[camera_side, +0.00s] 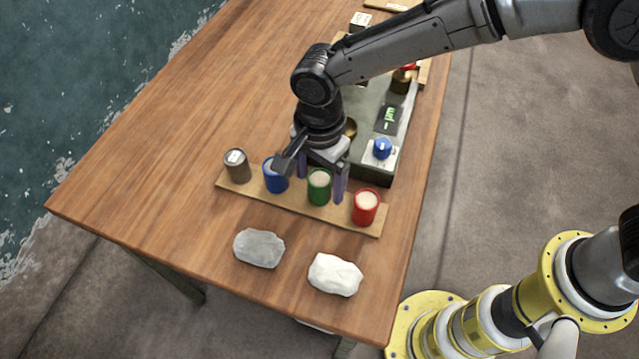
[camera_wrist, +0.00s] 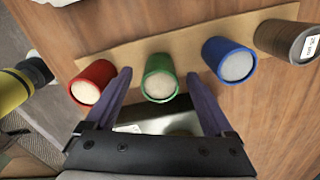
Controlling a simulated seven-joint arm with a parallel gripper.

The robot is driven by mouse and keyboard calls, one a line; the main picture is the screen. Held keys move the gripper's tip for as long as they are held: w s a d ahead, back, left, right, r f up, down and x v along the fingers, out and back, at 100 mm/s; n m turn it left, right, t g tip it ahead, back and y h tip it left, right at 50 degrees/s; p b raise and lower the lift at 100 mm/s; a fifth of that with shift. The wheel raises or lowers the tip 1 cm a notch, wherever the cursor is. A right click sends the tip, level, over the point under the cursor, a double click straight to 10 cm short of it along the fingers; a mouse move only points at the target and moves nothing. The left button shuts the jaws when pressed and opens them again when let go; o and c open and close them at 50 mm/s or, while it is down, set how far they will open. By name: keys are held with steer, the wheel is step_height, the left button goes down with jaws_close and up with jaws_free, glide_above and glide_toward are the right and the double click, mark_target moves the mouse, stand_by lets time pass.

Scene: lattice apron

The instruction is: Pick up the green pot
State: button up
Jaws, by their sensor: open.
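The green pot (camera_side: 319,185) stands upright on a thin wooden board (camera_side: 343,221), between the blue pot (camera_side: 276,176) and the red pot (camera_side: 365,207). Pale contents fill its top. My gripper (camera_side: 321,183) is over the row, with its two purple fingers open on either side of the green pot. In the wrist view the green pot (camera_wrist: 160,80) sits between the open fingers of my gripper (camera_wrist: 160,82), with gaps on both sides. The red pot (camera_wrist: 92,82) is just outside one finger, and the blue pot (camera_wrist: 229,60) outside the other.
A brown labelled pot (camera_side: 237,166) stands at the board's left end. A grey lump (camera_side: 259,248) and a white lump (camera_side: 335,275) lie in front. A grey-green device (camera_side: 373,169) with a blue knob (camera_side: 382,148) stands behind. The table's left part is clear.

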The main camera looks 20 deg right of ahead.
steer(key=c, duration=1.4)
steer(key=shift+r, duration=0.15)
